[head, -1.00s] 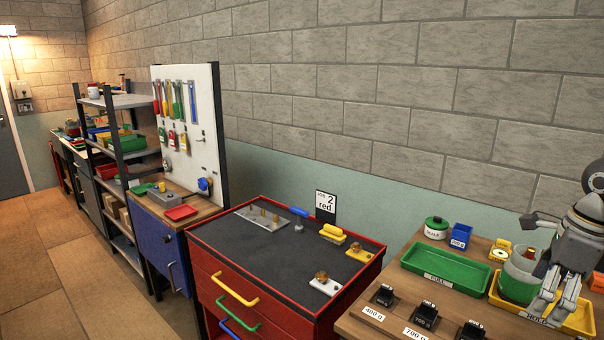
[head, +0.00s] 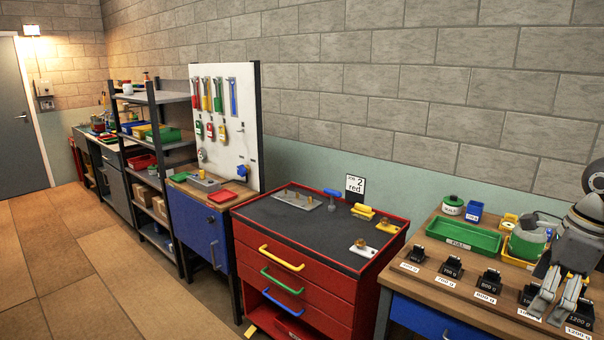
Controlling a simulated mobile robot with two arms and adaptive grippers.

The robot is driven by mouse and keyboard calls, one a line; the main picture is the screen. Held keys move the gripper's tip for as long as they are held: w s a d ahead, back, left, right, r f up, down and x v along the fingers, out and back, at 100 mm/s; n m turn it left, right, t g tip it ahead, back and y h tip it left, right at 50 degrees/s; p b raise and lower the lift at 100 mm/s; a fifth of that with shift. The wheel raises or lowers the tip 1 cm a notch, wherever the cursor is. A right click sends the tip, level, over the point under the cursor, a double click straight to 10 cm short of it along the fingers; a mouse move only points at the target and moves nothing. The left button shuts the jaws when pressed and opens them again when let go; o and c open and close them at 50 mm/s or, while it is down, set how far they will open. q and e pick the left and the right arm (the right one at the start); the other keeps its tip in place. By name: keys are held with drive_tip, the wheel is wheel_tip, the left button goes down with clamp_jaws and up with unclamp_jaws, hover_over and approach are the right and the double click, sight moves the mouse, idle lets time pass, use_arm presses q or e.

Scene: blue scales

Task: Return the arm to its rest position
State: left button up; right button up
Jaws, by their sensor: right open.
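My right gripper (head: 558,300) is at the right edge of the head view, above the wooden bench with the weights. Its fingers point down, spread apart, with nothing seen between them. Its fingers hide part of the row of black weights (head: 451,266) and their labels. My right arm comes in from the right edge. My left gripper is not in view.
The wooden bench (head: 422,284) holds a green tray (head: 463,236), a blue bin (head: 474,211), a white pot with green lid (head: 452,206) and a green-white container (head: 527,240). A red tool cabinet (head: 292,262) stands left of it. The floor (head: 90,260) at left is clear.

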drive_tip(key=w+a+f+m+t+y, duration=0.1)
drive_tip(key=w+a+f+m+y, duration=0.25)
drive_tip(key=a+f+y, duration=0.4)
drive_tip(key=w+a+f+m+t+y, duration=0.1)
drive_tip(key=w+a+f+m+y, duration=0.3)
drive_tip(key=a+f, duration=0.65)
wheel_tip(320, 180, down, 18)
drive_tip(key=w+a+r+m+t+h, duration=0.1)
drive_tip(key=w+m+t+h, duration=0.2)
drive_tip(key=m+t, duration=1.05)
drive_tip(key=s+d+f+m+g+h, duration=0.2)
drive_tip(key=s+f+m+g+h, duration=0.2)
drive_tip(key=s+f+m, duration=0.7)
drive_tip(key=s+d+f+m+g+h, duration=0.3)
drive_tip(key=s+f, duration=0.5)
drive_tip(key=f, duration=0.7)
drive_tip(key=s+a+f+m+g, duration=0.2)
drive_tip(key=s+f+m, duration=0.1)
drive_tip(key=s, duration=0.8)
drive_tip(key=s+a+f+m+g+h, duration=0.1)
drive_tip(key=s+f, duration=0.4)
drive_tip(key=s, duration=0.7)
drive_tip(key=s+a+f+m+g+h, duration=0.1)
drive_tip(key=s+f+m+g, duration=0.3)
drive_tip(key=s, duration=0.7)
drive_tip(key=shift+s+a+m+g, duration=0.15)
drive_tip(key=shift+a+m+g, duration=0.15)
drive_tip(key=shift+a+g, duration=0.5)
drive_tip(key=shift+h, duration=0.25)
drive_tip(key=shift+c, duration=0.3)
